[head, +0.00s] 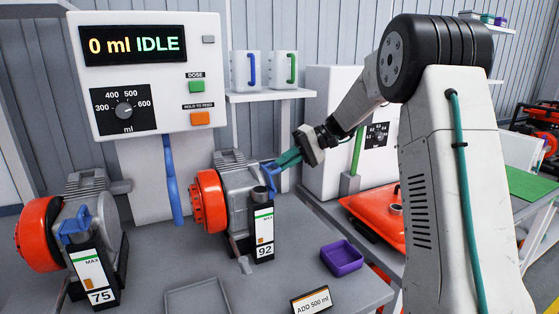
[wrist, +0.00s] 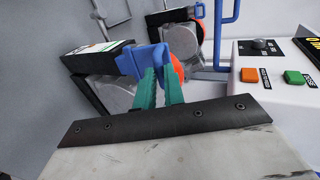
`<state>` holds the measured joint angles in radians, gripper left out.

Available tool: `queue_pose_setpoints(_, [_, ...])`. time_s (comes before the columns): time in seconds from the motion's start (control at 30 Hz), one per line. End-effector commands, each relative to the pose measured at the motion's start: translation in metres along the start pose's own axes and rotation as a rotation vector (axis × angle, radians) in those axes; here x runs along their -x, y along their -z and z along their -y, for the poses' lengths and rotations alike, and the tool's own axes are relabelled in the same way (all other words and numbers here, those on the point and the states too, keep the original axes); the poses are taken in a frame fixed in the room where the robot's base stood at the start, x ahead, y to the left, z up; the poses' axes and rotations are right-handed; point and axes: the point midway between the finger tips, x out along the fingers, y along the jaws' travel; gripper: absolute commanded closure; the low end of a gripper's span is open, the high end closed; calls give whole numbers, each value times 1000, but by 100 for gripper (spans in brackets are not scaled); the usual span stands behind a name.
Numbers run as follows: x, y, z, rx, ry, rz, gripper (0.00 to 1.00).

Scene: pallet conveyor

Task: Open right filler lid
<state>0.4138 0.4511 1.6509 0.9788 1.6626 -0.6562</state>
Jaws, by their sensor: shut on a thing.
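The right filler (head: 263,222) is a dark upright box marked 92 on the grey pump with the red wheel. Its blue lid (head: 268,171) shows at the top, to the right of the dark neck, and appears tilted up. My gripper (head: 279,162) reaches in from the right, its teal fingers shut on the blue lid. In the wrist view the fingers (wrist: 160,78) meet the blue lid (wrist: 143,58) at the end of the dark filler box (wrist: 92,60). The fingers partly hide the lid.
The left filler (head: 92,272), marked 75, has its blue lid (head: 75,224) down. A purple tray (head: 342,258) and an "ADD 500 ml" sign (head: 311,300) are on the bench. The dispenser panel (head: 160,80) reads 0 ml IDLE. A red can (head: 375,212) lies at right.

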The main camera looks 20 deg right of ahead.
Motion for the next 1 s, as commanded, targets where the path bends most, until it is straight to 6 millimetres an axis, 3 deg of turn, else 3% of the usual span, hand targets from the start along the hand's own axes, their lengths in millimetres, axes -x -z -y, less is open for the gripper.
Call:
queue_pose_setpoints(0.5, [9, 0, -29, -3, 362, 3, 100])
queue_pose_setpoints(1.0, [9, -1, -34, -3, 443, 4, 100])
